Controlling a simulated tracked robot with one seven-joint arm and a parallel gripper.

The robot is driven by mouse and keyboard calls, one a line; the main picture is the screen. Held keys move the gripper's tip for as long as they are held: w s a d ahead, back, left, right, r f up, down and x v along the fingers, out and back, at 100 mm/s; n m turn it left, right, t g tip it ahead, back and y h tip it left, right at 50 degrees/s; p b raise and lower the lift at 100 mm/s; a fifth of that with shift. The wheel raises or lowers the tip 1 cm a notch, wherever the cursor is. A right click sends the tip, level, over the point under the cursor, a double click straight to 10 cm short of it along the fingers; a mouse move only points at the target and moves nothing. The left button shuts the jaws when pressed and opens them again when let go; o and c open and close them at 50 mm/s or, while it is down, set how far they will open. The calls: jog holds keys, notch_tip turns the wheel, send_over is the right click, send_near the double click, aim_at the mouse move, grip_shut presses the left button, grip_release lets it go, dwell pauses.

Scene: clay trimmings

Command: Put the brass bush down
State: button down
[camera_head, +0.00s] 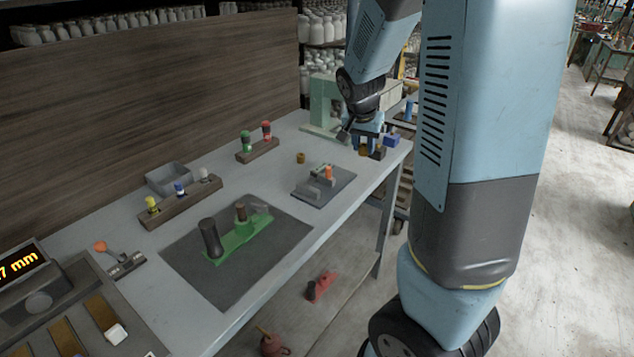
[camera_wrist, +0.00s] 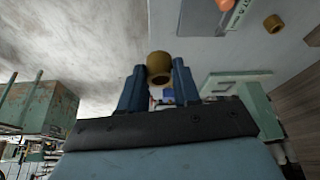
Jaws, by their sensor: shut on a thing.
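My gripper (camera_head: 366,146) is over the far right end of the grey bench, pointing down. In the wrist view, its two blue fingers (camera_wrist: 158,80) are shut on a brass bush (camera_wrist: 159,66), a short brown-gold ring with a dark bore. The bush also shows small between the fingers in the head view (camera_head: 364,151). The bench front edge and floor lie below and left of it in the wrist view. I cannot tell whether it touches the bench. A second similar ring (camera_head: 301,158) stands on the bench, apart from my gripper; it also shows in the wrist view (camera_wrist: 273,23).
A dark plate with a small fixture and orange part (camera_head: 329,172) sits near the front edge. A pale green machine (camera_head: 322,105) stands behind my gripper, a blue block (camera_head: 392,139) beside it. A green part (camera_head: 235,237) lies on a dark mat (camera_head: 190,262). Racks line the back.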

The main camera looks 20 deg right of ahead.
jog(key=w+a+f, duration=0.1)
jog(key=a+f, duration=0.2)
jog(key=w+a+f, duration=0.1)
jog(key=a+f, duration=0.1)
jog(key=a, duration=0.2)
jog(key=w+a+f, duration=0.1)
jog(key=a+f, duration=0.2)
jog(key=a, duration=0.1)
jog(key=shift+w+f, duration=0.1)
jog(key=shift+f, duration=0.25)
jog(key=shift+a+f, duration=0.15)
jog(key=shift+f, duration=1.55)
jog(key=shift+f, duration=0.1)
jog(key=c, duration=1.1)
grip_release()
